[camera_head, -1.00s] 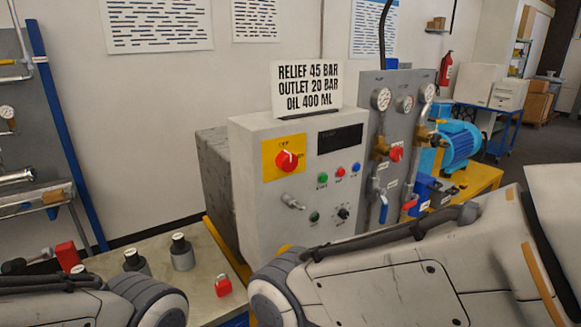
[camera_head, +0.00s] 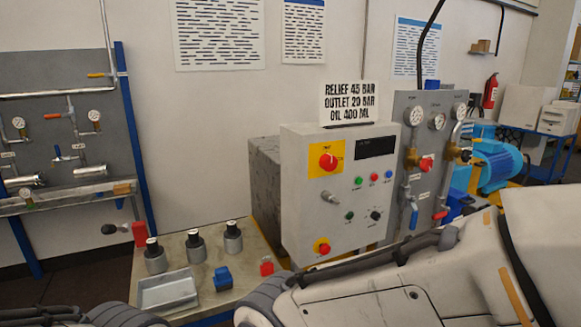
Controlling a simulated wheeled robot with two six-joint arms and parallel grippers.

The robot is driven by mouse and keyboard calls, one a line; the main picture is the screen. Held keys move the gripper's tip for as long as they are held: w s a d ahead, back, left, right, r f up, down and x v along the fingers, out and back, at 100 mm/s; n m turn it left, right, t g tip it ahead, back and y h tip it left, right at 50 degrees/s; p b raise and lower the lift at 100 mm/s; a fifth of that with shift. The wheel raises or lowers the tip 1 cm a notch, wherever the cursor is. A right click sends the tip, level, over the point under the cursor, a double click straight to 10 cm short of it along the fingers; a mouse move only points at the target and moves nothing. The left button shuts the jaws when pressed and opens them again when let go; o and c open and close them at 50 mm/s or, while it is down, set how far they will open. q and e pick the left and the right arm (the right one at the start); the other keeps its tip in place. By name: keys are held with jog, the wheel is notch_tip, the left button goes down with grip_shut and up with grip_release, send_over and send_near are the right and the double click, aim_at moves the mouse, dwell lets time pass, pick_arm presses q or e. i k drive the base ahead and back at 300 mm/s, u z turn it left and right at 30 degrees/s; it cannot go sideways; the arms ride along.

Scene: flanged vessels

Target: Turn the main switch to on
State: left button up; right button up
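The main switch (camera_head: 328,161) is a round red knob on a yellow plate, high on the left of the grey control box's (camera_head: 302,206) front. There is small lettering around the knob, too small to read surely, and I cannot tell its exact setting. Nothing touches or covers the switch. Links of both my arms cross the bottom of the view, below the box. Neither gripper shows in the head view.
A red button on yellow (camera_head: 322,248) sits low on the box. A gauge panel (camera_head: 412,160) and blue motor (camera_head: 497,165) stand to its right. The bench (camera_head: 211,257) holds several dark-topped cylinders, a metal tray (camera_head: 167,291), a blue block (camera_head: 222,278) and a red padlock (camera_head: 267,266).

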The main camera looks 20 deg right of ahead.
aim_at(329, 162)
jog(key=u, duration=0.2)
jog(key=i, duration=0.65)
jog(key=z, duration=1.65)
